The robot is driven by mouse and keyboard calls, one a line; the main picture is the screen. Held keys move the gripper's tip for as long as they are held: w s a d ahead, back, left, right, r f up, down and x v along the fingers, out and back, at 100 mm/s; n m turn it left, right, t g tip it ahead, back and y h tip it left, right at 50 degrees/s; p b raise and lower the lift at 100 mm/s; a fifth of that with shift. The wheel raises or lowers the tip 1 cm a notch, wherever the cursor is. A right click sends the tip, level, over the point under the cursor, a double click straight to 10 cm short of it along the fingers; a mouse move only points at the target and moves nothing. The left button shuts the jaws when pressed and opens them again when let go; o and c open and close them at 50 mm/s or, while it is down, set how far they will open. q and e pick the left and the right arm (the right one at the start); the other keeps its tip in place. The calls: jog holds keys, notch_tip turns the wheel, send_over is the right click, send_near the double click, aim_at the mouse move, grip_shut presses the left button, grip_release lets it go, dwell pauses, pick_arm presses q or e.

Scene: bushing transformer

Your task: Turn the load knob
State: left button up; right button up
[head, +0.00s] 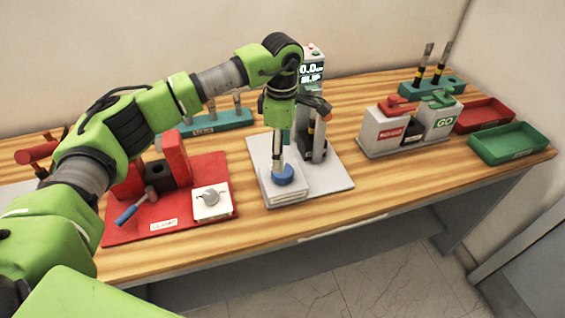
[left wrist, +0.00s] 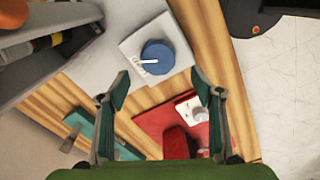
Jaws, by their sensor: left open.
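A round blue knob (head: 284,175) with a white pointer mark sits on a raised white block (head: 290,191) of the white tester base (head: 334,181). In the left wrist view the blue knob (left wrist: 158,56) lies beyond my fingertips, toward the top of the picture, and not between them. My left gripper (head: 277,160) points down just above and behind the knob in the head view. It also shows in the left wrist view (left wrist: 162,84) with fingers apart and nothing between them. I cannot tell if a fingertip touches the knob. My right gripper is not in view.
A display (head: 312,71) reads 0.0 behind my arm. A dark clamp post (head: 315,138) stands right of the gripper. A red fixture (head: 189,220) with a grey knob (head: 211,197) is at left. A GO box (head: 440,118), red tray (head: 484,115) and green tray (head: 510,143) are at right.

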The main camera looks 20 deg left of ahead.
pick_arm(q)
jog(key=f+p, duration=0.1)
jog(key=f, duration=0.2)
jog(key=f+p, duration=0.1)
jog(key=f, duration=0.2)
jog(key=shift+w+f, duration=0.2)
jog(key=shift+f, duration=0.4)
jog(key=c, duration=1.1)
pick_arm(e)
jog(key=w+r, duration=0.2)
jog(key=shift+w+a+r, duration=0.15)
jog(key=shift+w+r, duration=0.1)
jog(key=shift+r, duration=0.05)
